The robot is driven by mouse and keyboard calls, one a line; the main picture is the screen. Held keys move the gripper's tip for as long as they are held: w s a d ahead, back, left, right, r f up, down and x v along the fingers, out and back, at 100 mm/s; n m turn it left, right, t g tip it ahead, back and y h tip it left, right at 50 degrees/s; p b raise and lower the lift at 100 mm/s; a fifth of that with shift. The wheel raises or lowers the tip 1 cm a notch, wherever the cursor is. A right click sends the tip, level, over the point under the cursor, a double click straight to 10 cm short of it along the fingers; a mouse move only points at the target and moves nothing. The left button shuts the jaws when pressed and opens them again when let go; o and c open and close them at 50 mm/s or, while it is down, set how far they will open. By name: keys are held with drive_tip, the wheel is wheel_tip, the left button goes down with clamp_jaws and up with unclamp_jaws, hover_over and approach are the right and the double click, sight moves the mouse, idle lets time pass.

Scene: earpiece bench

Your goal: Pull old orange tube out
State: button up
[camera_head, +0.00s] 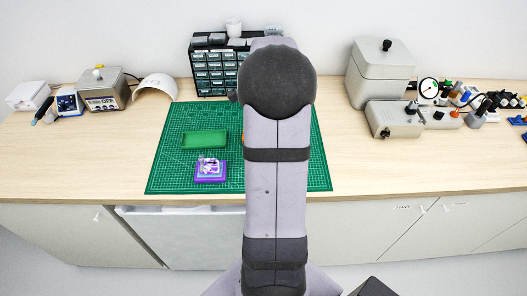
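My arm stands upright through the middle of the view and covers the centre of the green cutting mat (165,180). My gripper is hidden behind the arm. A purple block (210,179) with a pale, detailed top sits at the front left of the mat; its details are too small to make out. A shallow green tray (205,140) lies behind it. A tiny sliver of orange (243,141) shows at the left edge of my arm. I cannot tell whether it is the old orange tube.
A drawer cabinet (213,72) stands behind the mat. A grey box with a display (103,90) and a white curved shell (155,88) are at the left. Grey machines (380,75) and several small instruments line the right. The wooden bench (380,170) right of the mat is clear.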

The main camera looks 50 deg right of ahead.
drive_tip(key=shift+f, duration=0.15)
clamp_jaws()
drive_tip(key=shift+r+p, duration=1.6)
drive_tip(key=shift+p, duration=0.1)
idle(0.4)
drive_tip(key=shift+r+p, duration=2.8)
drive_tip(key=shift+r, duration=0.15)
